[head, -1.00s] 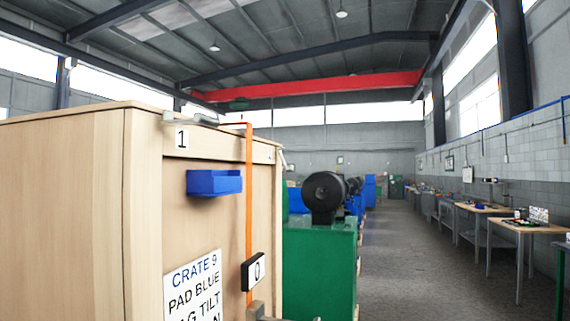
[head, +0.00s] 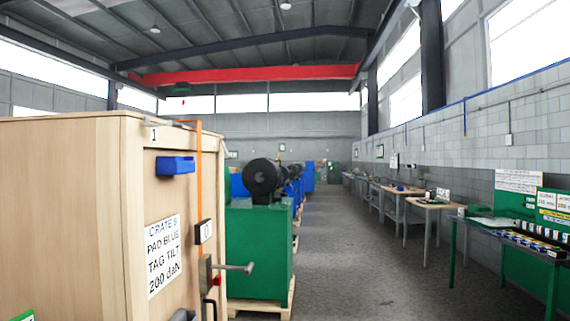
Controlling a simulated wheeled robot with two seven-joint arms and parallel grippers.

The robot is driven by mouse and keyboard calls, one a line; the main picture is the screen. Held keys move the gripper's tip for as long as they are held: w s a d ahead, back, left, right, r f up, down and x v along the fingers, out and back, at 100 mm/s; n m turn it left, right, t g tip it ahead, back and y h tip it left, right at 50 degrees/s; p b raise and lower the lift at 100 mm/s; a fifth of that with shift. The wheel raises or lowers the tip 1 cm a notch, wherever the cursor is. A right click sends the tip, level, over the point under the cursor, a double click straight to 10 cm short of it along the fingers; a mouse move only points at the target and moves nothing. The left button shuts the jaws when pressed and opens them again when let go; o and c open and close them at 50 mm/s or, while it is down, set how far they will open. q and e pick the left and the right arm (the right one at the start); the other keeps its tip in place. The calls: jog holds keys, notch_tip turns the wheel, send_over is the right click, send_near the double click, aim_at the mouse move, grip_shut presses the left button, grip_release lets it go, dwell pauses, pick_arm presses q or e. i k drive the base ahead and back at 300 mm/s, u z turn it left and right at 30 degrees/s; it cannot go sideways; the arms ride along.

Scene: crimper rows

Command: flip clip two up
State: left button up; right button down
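A wooden crate (head: 70,200) fills the left side. A clip plate marked 1 (head: 153,134) sits near the top of its face, and a black tag marked 0 (head: 203,231) sits lower on an orange strap (head: 199,170). No clip marked 2 shows. A metal lever (head: 235,267) sticks out to the right below the 0 tag, with a small red part (head: 217,280) under it. A dark curved part (head: 182,315) is cut off at the bottom edge; I cannot tell what it is. Neither gripper can be made out.
Free floor (head: 340,270) runs down the middle. A green table (head: 505,240) and benches line the right wall.

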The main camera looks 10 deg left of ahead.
aim_at(227, 155)
jog(key=z, duration=0.15)
jog(key=k, duration=0.3)
jog(key=z, duration=0.35)
jog(key=i, duration=1.7)
jog(key=u, duration=0.8)
jog(key=i, duration=1.3)
jog(key=u, duration=1.55)
jog(key=i, duration=0.4)
jog(key=u, duration=0.4)
